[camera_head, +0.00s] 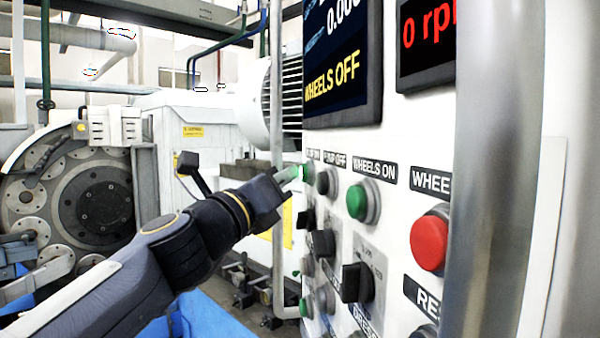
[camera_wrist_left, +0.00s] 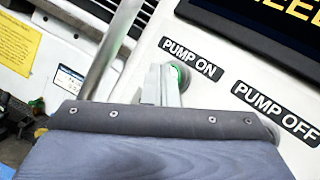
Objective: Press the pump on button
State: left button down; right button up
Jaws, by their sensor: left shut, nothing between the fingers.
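The green pump on button (camera_head: 307,174) is at the left edge of the control panel, under a label partly hidden in the head view. In the left wrist view the button (camera_wrist_left: 180,75) glows green beneath the "PUMP ON" label (camera_wrist_left: 190,58). My left gripper (camera_head: 292,173) is shut and empty, its fingertips at the button. In the left wrist view the fingers (camera_wrist_left: 166,84) overlap the button's left side. I cannot tell whether they press it. My right gripper is not in view.
The dark pump off button (camera_head: 325,182) is just right of the pump on button. The green wheels on button (camera_head: 361,201) and a red button (camera_head: 430,241) are further right. Black selector knobs (camera_head: 356,283) stick out below. A screen (camera_head: 342,60) reads "WHEELS OFF".

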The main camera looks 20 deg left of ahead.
pick_arm(q)
jog(key=shift+s+a, duration=0.35)
jog(key=shift+a, duration=0.15)
jog(key=shift+s+a+p, duration=0.4)
jog(key=shift+s+a, duration=0.35)
jog(key=shift+a, duration=0.3)
jog(key=shift+s+a+p, duration=0.35)
jog(key=shift+s+a, duration=0.35)
jog(key=shift+a, duration=0.35)
